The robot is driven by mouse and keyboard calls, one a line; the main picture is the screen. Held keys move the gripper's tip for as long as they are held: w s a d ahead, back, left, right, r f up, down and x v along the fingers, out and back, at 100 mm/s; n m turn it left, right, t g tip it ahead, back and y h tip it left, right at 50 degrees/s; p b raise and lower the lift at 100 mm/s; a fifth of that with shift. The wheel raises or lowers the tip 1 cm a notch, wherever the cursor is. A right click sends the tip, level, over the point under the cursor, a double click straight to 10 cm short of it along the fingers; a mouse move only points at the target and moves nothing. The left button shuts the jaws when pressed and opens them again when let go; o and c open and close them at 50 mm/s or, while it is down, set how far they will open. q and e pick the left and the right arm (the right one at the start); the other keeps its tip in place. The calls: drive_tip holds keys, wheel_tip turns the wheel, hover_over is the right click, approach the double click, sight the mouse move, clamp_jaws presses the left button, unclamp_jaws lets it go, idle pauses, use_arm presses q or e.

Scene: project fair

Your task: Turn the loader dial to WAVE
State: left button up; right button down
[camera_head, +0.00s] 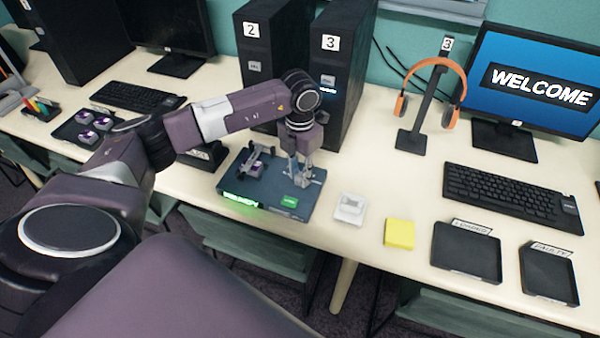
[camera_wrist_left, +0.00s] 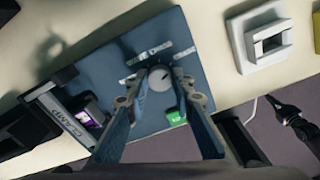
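The loader (camera_head: 228,186) is a flat blue-grey board on the table, with a lit green strip at its front edge, a green button (camera_head: 289,202) and a clamp (camera_head: 252,170) holding a purple-topped piece. Its round pale dial (camera_wrist_left: 160,79) shows in the left wrist view, with small white labels behind it, too blurred to read surely. My left gripper (camera_head: 302,178) points down over the loader. In the left wrist view its fingertips (camera_wrist_left: 159,76) stand on either side of the dial, very near it; I cannot tell whether they touch. My right gripper is out of view.
Right of the loader are a white block with a square socket (camera_head: 350,208), a yellow block (camera_head: 399,234) and two black trays (camera_head: 466,275) (camera_head: 549,292). Black computer towers (camera_head: 352,62) stand close behind. A tray of purple-topped pieces (camera_head: 68,128) lies left, beyond my arm.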

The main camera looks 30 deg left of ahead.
use_arm(q)
clamp_jaws()
drive_tip(key=n, duration=0.4)
drive_tip(key=shift+n, duration=0.3)
drive_tip(key=n+p, duration=0.1)
drive_tip(key=n, duration=0.3)
drive_tip(key=shift+r, duration=0.1)
drive_tip(key=n+p, duration=0.1)
drive_tip(key=n, duration=0.4)
drive_tip(key=shift+w+n+p, duration=0.1)
drive_tip(key=shift+n+p, duration=0.5)
drive_tip(key=shift+n, duration=1.5)
